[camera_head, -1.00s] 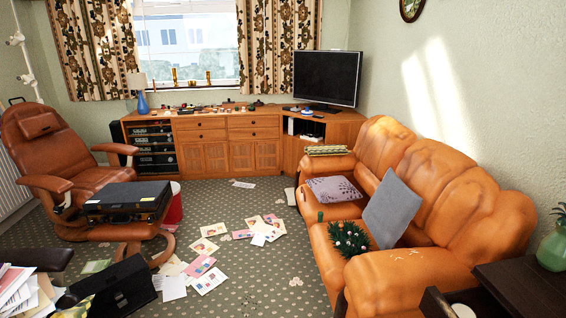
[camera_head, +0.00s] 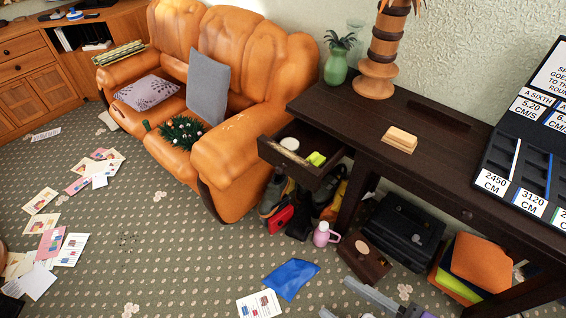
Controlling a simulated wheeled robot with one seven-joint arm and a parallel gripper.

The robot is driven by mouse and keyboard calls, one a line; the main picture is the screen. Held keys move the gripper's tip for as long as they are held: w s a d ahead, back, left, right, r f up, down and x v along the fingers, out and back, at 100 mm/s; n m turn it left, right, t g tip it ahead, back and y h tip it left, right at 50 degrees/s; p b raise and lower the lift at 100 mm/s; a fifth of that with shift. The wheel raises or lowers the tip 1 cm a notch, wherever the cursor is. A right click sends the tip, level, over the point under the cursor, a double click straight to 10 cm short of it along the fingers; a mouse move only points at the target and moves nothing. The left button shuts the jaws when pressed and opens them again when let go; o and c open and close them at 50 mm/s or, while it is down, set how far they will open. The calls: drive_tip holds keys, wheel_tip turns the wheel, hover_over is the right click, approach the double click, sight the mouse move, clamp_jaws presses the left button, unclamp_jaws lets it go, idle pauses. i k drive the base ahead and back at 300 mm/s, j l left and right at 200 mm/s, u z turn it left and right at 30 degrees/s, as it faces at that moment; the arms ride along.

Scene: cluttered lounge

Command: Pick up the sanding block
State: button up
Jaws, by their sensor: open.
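A small tan block (camera_head: 400,139), which looks like the sanding block, lies on top of the dark wooden desk (camera_head: 345,108), right of its open drawer. It stands clear of other things and is fully visible. My gripper (camera_head: 337,297) shows only in part at the bottom edge, its grey fingers apart and nothing seen between them. It appears low in the picture, well below and apart from the block.
The desk's open drawer (camera_head: 291,146) juts out with a white round item and a yellow-green item inside. A green vase (camera_head: 336,68) and a brown banded stand (camera_head: 377,78) are behind the block. A black labelled board (camera_head: 487,146) is at right. Boxes and a pink mug (camera_head: 321,234) crowd below.

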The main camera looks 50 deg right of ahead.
sight(395, 137)
drive_tip(key=l+z, duration=0.1)
drive_tip(key=z, duration=1.35)
drive_tip(key=i+j, duration=0.05)
